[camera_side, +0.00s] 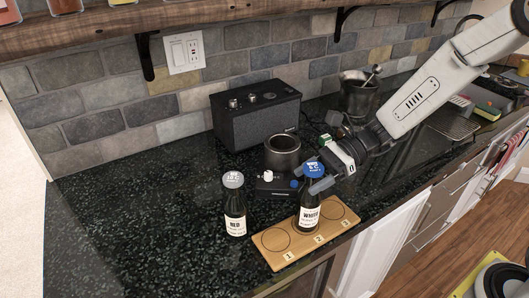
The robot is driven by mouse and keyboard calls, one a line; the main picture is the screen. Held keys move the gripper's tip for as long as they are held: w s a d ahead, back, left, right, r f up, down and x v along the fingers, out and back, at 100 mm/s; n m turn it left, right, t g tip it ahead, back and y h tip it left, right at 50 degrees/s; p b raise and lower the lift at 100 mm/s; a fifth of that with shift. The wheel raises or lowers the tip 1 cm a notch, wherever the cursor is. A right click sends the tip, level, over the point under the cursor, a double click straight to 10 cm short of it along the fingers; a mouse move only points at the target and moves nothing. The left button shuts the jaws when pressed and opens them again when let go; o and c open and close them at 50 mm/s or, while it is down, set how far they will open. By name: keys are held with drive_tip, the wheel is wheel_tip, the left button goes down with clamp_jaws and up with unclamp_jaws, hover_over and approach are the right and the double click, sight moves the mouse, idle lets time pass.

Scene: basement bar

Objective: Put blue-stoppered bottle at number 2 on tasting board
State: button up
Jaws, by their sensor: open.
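The blue-stoppered bottle (309,212), dark with a white label reading "WHITE", stands upright on the wooden tasting board (270,256) just behind the number 2. Its base covers the middle circle there. The circle at number 1, on the left, is empty, and the one at number 3, on the right, looks empty. My gripper (318,180) is open at the bottle's neck, just below the blue stopper, coming from the upper right. I cannot tell whether its fingers touch the glass.
A grey-stoppered bottle (234,208) labelled "RED" stands left of the board. Behind are a small black stand (268,187) with a white and a blue stopper, a dark metal pot (283,153) and a black speaker (256,112). The counter at left is clear.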

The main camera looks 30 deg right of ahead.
drive_tip(key=v, duration=1.2)
idle(0.6)
drive_tip(key=s+d+f+n+h, duration=0.1)
drive_tip(key=s+f+n+h, duration=0.3)
drive_tip(key=n, duration=0.5)
drive_tip(key=s+d+f+n+h, duration=0.2)
drive_tip(key=s+f+n+h, duration=0.2)
drive_tip(key=n+h, duration=0.5)
drive_tip(key=shift+f+n+t, duration=0.4)
drive_tip(key=shift+f+n, duration=0.2)
drive_tip(key=shift+n, duration=0.2)
